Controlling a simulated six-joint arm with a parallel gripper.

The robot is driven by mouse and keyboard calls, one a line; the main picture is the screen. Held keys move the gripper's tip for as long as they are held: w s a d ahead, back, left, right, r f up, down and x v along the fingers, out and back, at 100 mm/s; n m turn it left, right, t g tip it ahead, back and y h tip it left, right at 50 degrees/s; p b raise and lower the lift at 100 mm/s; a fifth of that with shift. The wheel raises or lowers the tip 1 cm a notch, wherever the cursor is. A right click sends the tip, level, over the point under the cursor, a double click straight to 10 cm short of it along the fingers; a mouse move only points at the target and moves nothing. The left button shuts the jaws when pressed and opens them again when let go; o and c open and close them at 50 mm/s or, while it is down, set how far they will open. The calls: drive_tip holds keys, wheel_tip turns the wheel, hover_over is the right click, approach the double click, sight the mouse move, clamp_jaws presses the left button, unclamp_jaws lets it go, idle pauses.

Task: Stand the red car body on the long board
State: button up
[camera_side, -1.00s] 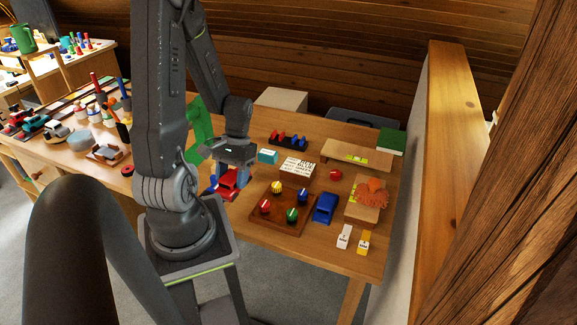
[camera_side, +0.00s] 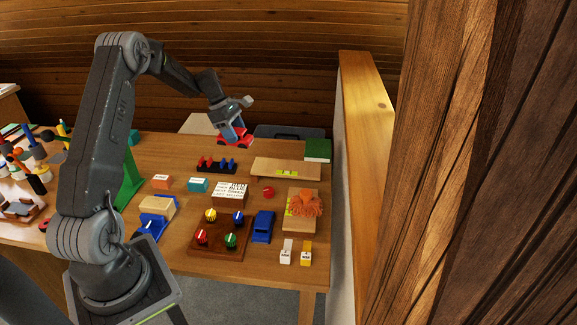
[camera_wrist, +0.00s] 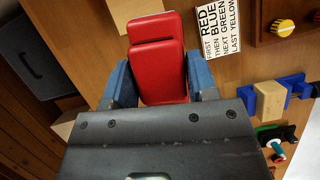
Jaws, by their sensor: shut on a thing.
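The red car body (camera_side: 235,141) is held in the air above the back of the table in the side view. My gripper (camera_side: 234,130) is shut on it, with blue fingers on both sides. In the wrist view the red car body (camera_wrist: 158,60) sits between the two fingers (camera_wrist: 160,82). The long board (camera_side: 262,168) lies flat on the table, to the right of and lower in the picture than the car body. It has a yellow-green patch on it. The car body is apart from the board.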

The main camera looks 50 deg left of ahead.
drive_tip(key=w, duration=0.1)
drive_tip(key=w+r+n, duration=0.1)
drive_tip(key=shift+w+a, duration=0.2)
drive_tip(key=shift+w, duration=0.1)
approach(286, 165)
drive_tip(key=shift+w+d+f+n, duration=0.3)
drive_tip(key=shift+w+d, duration=0.25)
drive_tip(key=shift+d, duration=0.2)
drive_tip(key=shift+d+f, duration=0.1)
drive_tip(key=shift+f, duration=1.95)
drive_tip(key=shift+f, duration=0.1)
drive_tip(key=o, duration=0.9)
drive_tip(key=shift+o, duration=0.2)
